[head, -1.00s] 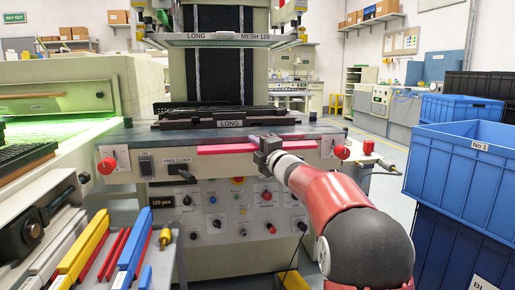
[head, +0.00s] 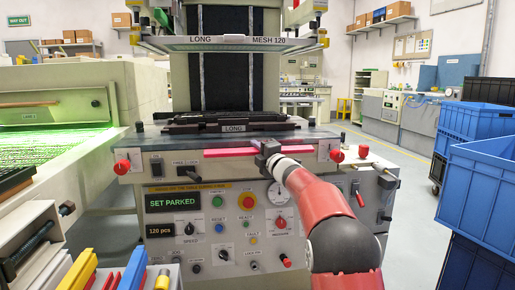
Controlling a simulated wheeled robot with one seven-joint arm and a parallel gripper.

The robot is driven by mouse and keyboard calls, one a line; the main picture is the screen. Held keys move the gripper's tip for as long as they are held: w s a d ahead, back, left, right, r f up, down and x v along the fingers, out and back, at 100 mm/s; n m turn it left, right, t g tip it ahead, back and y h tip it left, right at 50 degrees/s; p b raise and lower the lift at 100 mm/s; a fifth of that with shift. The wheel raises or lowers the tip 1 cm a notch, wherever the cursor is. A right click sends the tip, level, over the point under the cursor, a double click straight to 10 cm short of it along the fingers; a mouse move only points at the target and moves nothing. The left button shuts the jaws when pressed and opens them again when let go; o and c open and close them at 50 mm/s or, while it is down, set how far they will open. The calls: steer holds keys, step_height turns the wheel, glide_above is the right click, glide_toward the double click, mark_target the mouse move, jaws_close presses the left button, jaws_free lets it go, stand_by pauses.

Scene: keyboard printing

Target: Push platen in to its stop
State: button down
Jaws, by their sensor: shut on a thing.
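The platen (head: 235,128) is a dark flat fixture labelled LONG, lying on the machine's table below the raised screen frame. A pinkish-red bar (head: 228,152) runs along the table's front edge, in front of the platen. My gripper (head: 264,156) is shut on this bar near its middle and hides part of it. My red arm reaches up to it from the lower right. Whether the platen touches a stop behind cannot be seen.
The screen frame (head: 232,43), marked LONG and MESH 120, hangs above the platen. Red knobs (head: 122,167) stick out from the machine's front. Blue crates (head: 484,200) stand at the right. A green-lit unit (head: 50,140) is at the left. The panel display (head: 173,205) reads SET PARKED.

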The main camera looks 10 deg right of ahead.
steer(key=shift+w, duration=0.3)
steer(key=c, duration=1.7)
jaws_free()
steer(key=shift+w, duration=0.1)
steer(key=b+v, duration=0.1)
steer(key=v, duration=0.7)
steer(key=shift+r+b, duration=0.1)
steer(key=shift+b, duration=0.3)
